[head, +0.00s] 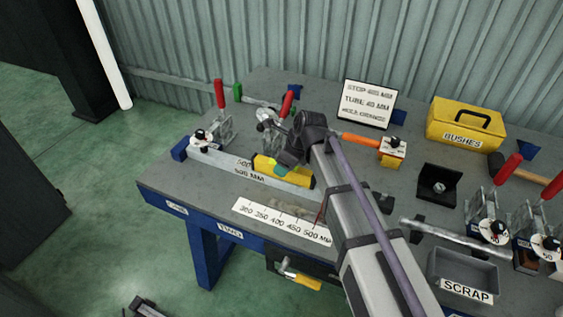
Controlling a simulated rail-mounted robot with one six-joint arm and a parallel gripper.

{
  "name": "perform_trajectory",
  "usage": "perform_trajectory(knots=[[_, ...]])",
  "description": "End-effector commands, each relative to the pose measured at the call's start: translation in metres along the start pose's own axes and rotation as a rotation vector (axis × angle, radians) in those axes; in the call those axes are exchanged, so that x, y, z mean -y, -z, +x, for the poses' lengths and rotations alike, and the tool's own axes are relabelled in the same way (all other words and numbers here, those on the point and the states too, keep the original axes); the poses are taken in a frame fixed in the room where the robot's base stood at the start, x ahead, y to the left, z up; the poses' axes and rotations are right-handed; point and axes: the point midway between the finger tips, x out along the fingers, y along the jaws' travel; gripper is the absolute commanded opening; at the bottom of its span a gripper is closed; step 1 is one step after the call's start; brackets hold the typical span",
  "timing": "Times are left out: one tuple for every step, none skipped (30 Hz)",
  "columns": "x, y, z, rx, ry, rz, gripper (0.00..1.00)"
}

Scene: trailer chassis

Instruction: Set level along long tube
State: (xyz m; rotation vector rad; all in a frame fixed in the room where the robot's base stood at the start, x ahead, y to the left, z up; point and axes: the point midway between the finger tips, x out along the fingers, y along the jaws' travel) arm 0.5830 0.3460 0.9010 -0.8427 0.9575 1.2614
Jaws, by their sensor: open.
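The long tube (222,164) is a grey bar lying on the bench, with "500 MM" on its side. A yellow level (298,176) with dark ends and a greenish patch sits at the tube's right part, its length running roughly along the tube. Whether it rests fully on the tube is hard to tell. My arm comes in from the lower right. The fingertips are small and partly hidden, so contact with the level cannot be told.
Red-handled clamps (220,128) stand behind the tube's left end. A printed length scale (282,221) lies in front. A sign (367,104), a yellow BUSHES box (466,123) and an orange-handled tool (360,141) are behind. A SCRAP tray (463,270) and more clamps stand right.

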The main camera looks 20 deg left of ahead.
Motion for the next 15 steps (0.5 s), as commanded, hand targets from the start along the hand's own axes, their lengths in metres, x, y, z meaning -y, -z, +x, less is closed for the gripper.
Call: perform_trajectory(knots=[[-0.001, -0.005, -0.026, 0.000, 0.000, 0.001, 0.57], [-0.001, -0.005, -0.035, 0.000, 0.000, 0.002, 0.57], [-0.001, -0.005, -0.047, 0.000, 0.000, 0.002, 0.57], [-0.001, -0.005, -0.055, 0.000, 0.000, 0.002, 0.57], [-0.001, -0.005, -0.063, 0.000, 0.000, 0.002, 0.57], [-0.001, -0.005, -0.073, 0.000, 0.000, 0.001, 0.57], [-0.001, -0.005, -0.079, 0.000, 0.000, 0.001, 0.57], [-0.001, -0.004, -0.083, 0.000, 0.000, 0.001, 0.57], [-0.001, -0.004, -0.088, 0.000, 0.000, 0.001, 0.57], [-0.001, -0.003, -0.090, 0.000, 0.000, 0.001, 0.57], [-0.001, -0.003, -0.092, 0.000, 0.000, 0.001, 0.57], [0.000, -0.002, -0.092, 0.000, 0.000, 0.001, 0.57], [0.000, -0.001, -0.092, 0.000, 0.000, 0.000, 0.57], [0.000, -0.001, -0.091, 0.000, 0.000, 0.000, 0.57], [0.000, 0.000, -0.090, 0.000, 0.000, 0.000, 0.57]])
